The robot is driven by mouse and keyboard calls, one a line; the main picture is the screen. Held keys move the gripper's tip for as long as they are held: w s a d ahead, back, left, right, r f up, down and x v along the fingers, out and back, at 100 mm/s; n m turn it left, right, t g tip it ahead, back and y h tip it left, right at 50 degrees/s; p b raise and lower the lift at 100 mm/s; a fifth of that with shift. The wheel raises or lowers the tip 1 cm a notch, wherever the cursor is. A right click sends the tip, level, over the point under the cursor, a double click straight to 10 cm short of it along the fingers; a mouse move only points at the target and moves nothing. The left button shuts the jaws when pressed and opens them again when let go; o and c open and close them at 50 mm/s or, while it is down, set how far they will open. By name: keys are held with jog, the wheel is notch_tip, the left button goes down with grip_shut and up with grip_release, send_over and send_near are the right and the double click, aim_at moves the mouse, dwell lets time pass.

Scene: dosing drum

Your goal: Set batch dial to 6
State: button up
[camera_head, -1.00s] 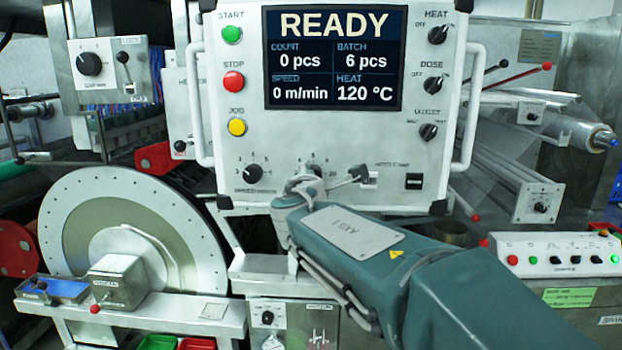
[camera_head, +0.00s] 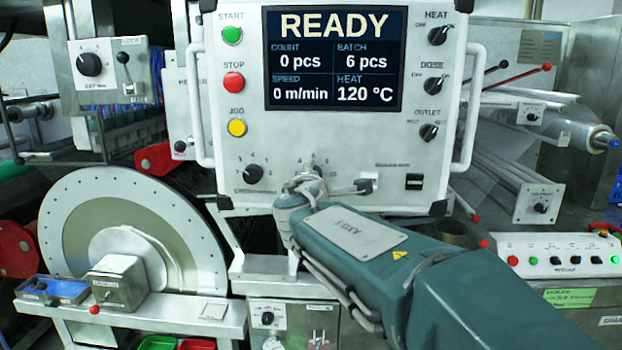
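The control panel (camera_head: 435,110) faces me. Its screen (camera_head: 334,57) reads READY, with BATCH at 6 pcs and COUNT at 0 pcs. My gripper (camera_head: 312,182) is at the lower middle of the panel, in front of a dial whose scale marks show just above it. That dial is mostly hidden behind my gripper and wrist, so its pointer cannot be read. I cannot tell whether the fingers touch it or how far they are apart. Another black dial (camera_head: 253,174) with a numbered scale sits to the left, clear of my gripper.
START (camera_head: 232,35), STOP (camera_head: 234,82) and JOG (camera_head: 237,128) buttons line the panel's left side. HEAT (camera_head: 438,36), DOSE (camera_head: 433,85) and OUTLET (camera_head: 429,132) knobs line its right. A black switch (camera_head: 414,182) is right of my gripper. A large drum disc (camera_head: 75,215) stands at left.

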jog(key=o, duration=1.2)
jog(key=shift+f, duration=0.3)
jog(key=shift+c, duration=0.2)
jog(key=shift+r, duration=0.1)
jog(key=s, duration=1.2)
jog(key=shift+a+r, duration=0.3)
jog(key=shift+r, duration=0.05)
